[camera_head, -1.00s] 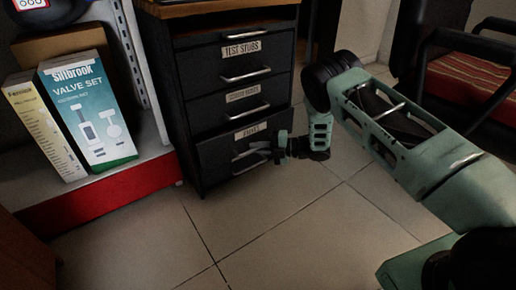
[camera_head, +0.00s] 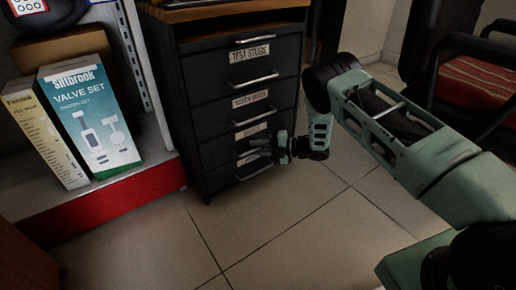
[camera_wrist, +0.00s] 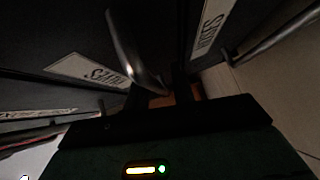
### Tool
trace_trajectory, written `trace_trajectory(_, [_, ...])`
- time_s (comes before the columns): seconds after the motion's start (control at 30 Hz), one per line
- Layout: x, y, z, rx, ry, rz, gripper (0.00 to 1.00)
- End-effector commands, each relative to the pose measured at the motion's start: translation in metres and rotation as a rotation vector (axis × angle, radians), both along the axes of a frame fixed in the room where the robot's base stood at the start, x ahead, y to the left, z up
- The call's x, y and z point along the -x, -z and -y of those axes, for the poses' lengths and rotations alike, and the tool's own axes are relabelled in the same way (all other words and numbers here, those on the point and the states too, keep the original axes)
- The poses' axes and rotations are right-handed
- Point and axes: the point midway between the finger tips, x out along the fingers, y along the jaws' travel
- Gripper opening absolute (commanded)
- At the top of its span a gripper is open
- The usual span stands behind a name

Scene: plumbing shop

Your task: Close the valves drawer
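The valves drawer (camera_head: 228,155) is low in the dark cabinet. Its small label (camera_head: 252,131) is hard to read in the head view. Its front looks nearly level with the drawers above; I cannot tell whether a small gap remains. My gripper (camera_head: 258,147) is at this drawer's front, by its handle, and covers part of it. In the wrist view a label ending in "VES" (camera_wrist: 210,25) and a metal handle (camera_wrist: 130,50) are close to the dark fingers. I cannot tell whether the fingers touch the front, or how far apart they are.
The cabinet (camera_head: 188,110) has other drawers, one labelled test stubs (camera_head: 250,53), with bar handles. A shelf with a red edge (camera_head: 110,205) and boxes, including a valve set box (camera_head: 98,125), is at left. A chair (camera_head: 475,85) stands at right. The tiled floor (camera_head: 270,230) in front is clear.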

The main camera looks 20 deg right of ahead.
Motion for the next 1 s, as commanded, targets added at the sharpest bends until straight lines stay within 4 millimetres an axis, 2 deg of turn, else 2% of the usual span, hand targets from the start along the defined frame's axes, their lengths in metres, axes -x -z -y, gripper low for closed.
trace_trajectory(0.13, [0.0,-0.008,0.005,-0.006,0.0,0.01,0.31])
trace_trajectory(0.27, [0.009,-0.012,0.023,-0.004,0.001,0.005,0.31])
trace_trajectory(0.7, [0.056,-0.024,0.114,-0.001,0.004,0.0,0.31])
trace_trajectory(0.9, [0.07,-0.026,0.142,0.0,0.003,-0.001,0.31])
trace_trajectory(1.0, [0.074,-0.027,0.15,0.0,0.001,0.0,0.31])
